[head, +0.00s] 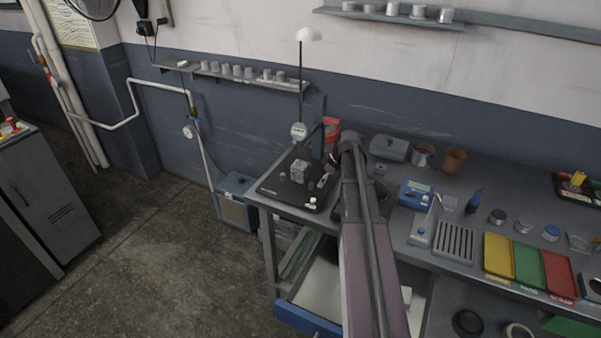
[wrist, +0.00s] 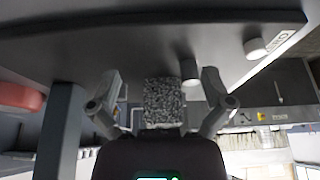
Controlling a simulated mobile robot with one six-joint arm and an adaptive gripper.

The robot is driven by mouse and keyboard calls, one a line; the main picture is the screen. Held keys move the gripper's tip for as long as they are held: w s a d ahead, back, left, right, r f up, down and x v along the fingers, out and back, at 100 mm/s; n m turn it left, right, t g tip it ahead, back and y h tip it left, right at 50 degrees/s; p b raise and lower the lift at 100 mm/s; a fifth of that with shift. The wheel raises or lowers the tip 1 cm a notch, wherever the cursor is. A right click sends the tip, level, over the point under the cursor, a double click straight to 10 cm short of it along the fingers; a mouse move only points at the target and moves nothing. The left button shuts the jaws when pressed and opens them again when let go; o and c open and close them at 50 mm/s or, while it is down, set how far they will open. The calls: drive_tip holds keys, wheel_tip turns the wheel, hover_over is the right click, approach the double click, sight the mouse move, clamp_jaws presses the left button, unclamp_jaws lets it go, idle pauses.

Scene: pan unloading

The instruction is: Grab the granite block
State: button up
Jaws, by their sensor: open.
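The granite block (head: 300,170) is a small speckled grey cube on a dark plate (head: 272,190) at the left end of the bench. In the wrist view, the block (wrist: 163,103) shows between the two fingers of my gripper (wrist: 162,76). The fingers are apart, with a visible gap on each side of the block. In the head view, my arm reaches over the bench and the gripper is mostly hidden beside the plate.
A dial gauge (head: 298,132) on a stand rises behind the block. Small pale knobs sit on the plate, one of them (head: 313,200) at its front corner. A blue meter (head: 416,194), a slotted rack (head: 454,242) and coloured trays (head: 529,262) stand to the right.

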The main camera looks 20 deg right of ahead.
sight(307, 171)
drive_tip(key=shift+w+a, duration=0.9)
drive_tip(key=shift+w, duration=0.3)
drive_tip(key=shift+w+a+f, duration=0.1)
drive_tip(key=shift+w+a, duration=0.65)
drive_tip(key=shift+w, duration=0.2)
drive_tip(key=shift+w+a+f, duration=0.1)
drive_tip(key=shift+w+a, duration=0.6)
drive_tip(key=shift+w, duration=0.25)
drive_tip(key=shift+a+f+b, duration=0.1)
drive_tip(key=shift+f+b, duration=0.3)
drive_tip(key=shift+b, duration=0.2)
drive_tip(key=c, duration=1.2)
